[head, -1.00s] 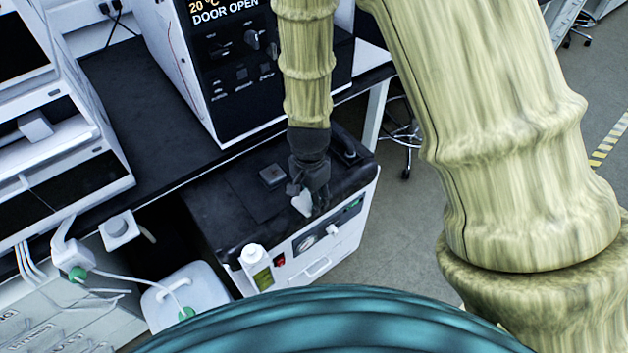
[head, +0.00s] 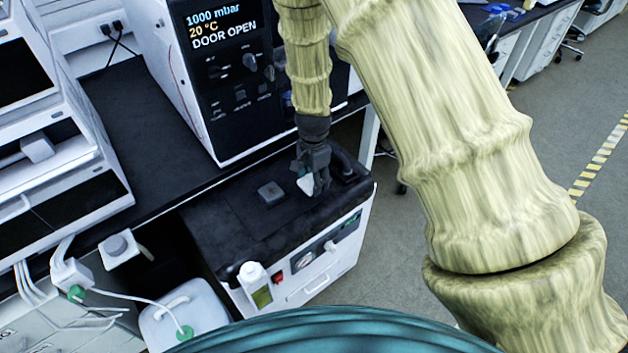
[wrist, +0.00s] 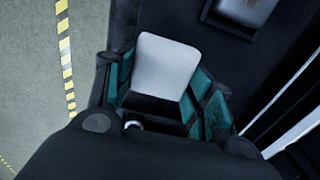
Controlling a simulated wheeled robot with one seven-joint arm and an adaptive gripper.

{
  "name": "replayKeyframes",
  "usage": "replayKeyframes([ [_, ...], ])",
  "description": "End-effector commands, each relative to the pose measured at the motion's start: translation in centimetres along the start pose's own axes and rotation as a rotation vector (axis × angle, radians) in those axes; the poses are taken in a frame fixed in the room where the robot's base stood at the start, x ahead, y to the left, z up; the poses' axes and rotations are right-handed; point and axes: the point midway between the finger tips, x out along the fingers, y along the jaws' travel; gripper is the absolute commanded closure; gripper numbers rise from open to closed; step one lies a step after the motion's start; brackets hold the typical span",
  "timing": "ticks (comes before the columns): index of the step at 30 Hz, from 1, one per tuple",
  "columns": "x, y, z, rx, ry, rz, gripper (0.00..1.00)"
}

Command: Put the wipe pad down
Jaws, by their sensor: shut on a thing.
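The wipe pad (wrist: 163,66) is a small pale grey-white square. In the wrist view it sits between the green-padded fingers of my gripper (wrist: 165,95), which is shut on it. In the head view my gripper (head: 312,180) points down over the black top of a white unit (head: 236,236), near its right end. The pad shows there as a small white patch (head: 306,185) at the fingertips. I cannot tell whether it touches the black top.
A black handle (head: 346,165) stands to the right. A white bottle (head: 254,285) is at the unit's front. An instrument reading DOOR OPEN (head: 222,80) stands behind.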

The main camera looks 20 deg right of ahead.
Motion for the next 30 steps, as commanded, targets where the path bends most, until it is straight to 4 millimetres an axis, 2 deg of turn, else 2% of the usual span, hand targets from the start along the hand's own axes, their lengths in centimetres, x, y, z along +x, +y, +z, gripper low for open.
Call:
replayKeyframes([
  [3, 0.0, -0.9, -0.8, 0.0, 0.0, 0.0, 0.73],
  [8, 0.4, -1.1, -1.1, 0.0, -0.001, 0.001, 0.73],
  [19, 3.5, -1.1, -1.1, 0.001, -0.001, 0.001, 0.73],
  [30, 3.9, -1.1, -1.1, 0.001, 0.0, 0.0, 0.73],
])
